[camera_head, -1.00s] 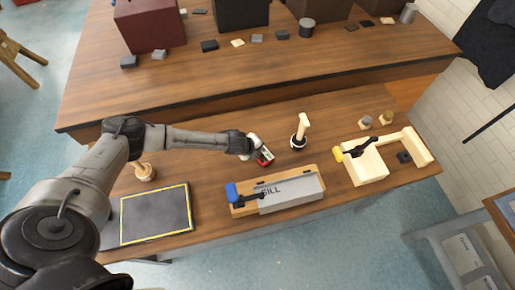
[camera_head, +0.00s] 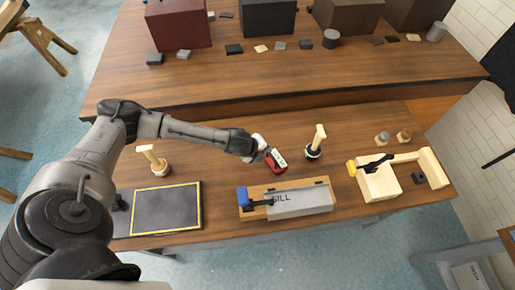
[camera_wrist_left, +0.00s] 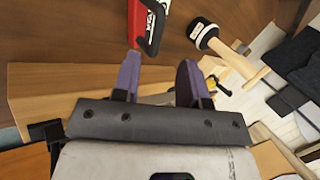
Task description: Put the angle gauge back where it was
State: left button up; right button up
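A red device with a black and white face, which I take to be the angle gauge (camera_head: 275,160), rests on the near wooden bench behind the block marked SILL. My left gripper (camera_head: 262,149) is just to its upper left in the head view. In the left wrist view the red device (camera_wrist_left: 150,25) shows at the top, partly cut off, beyond the fingertips. The two purple fingers of the left gripper (camera_wrist_left: 158,58) stand apart with nothing between them. My right gripper is not in view.
The grey SILL block (camera_head: 300,201) lies on a wooden fixture with a blue-handled clamp (camera_head: 243,197). A mallet (camera_head: 315,143) stands right of the device. A dark yellow-edged mat (camera_head: 166,208) lies left; a clamped wooden frame (camera_head: 380,184) lies right.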

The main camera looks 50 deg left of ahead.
pick_arm(q)
jog(key=v, duration=0.4)
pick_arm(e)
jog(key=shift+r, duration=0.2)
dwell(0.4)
pick_arm(q)
jog(key=shift+s, duration=0.1)
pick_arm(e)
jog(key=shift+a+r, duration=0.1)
